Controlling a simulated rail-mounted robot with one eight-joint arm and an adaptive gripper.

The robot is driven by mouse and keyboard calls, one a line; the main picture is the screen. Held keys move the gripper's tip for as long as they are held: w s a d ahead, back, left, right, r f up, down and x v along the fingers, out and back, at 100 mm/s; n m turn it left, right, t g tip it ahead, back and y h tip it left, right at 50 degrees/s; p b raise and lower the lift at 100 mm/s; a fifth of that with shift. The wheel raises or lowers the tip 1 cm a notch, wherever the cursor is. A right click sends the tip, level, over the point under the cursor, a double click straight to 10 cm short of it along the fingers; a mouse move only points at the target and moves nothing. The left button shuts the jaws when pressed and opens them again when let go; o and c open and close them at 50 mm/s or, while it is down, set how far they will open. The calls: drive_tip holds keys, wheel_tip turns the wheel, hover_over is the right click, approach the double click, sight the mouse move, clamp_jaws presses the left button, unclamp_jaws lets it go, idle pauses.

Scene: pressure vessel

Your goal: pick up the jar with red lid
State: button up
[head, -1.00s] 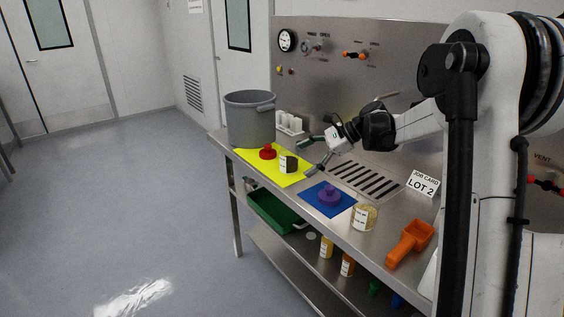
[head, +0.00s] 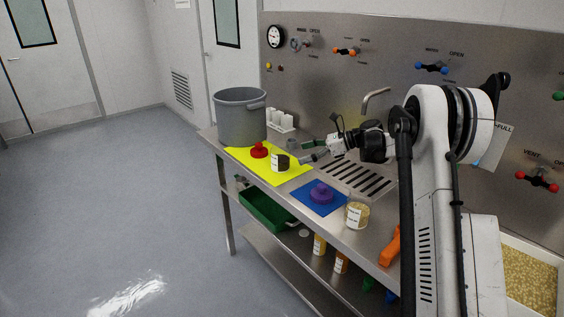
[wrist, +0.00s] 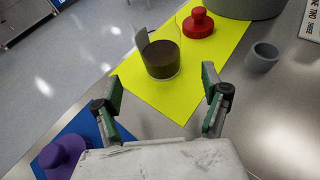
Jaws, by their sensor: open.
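A small jar (head: 280,163) with dark contents and a white label stands upright on the yellow mat (head: 297,173). In the wrist view the jar (wrist: 161,61) looks open at the top. A red knobbed lid (head: 259,150) lies on the mat beside it, apart from it; it also shows in the wrist view (wrist: 198,24). My gripper (head: 304,152) is open and empty, to the right of the jar. In the wrist view, its green-padded fingers (wrist: 164,92) are spread, with the jar ahead, roughly centred between them.
A grey bucket (head: 241,118) stands behind the mat, with a small grey cup (wrist: 263,57) to its right. A purple lid (head: 321,193) lies on a blue mat (head: 338,206). A jar of pale contents (head: 357,212) stands near the bench's front edge.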

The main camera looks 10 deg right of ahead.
sight(280, 159)
drive_tip(key=x, duration=0.9)
drive_tip(key=shift+w+a, duration=0.15)
drive_tip(key=shift+a, duration=0.1)
drive_tip(key=c, duration=1.3)
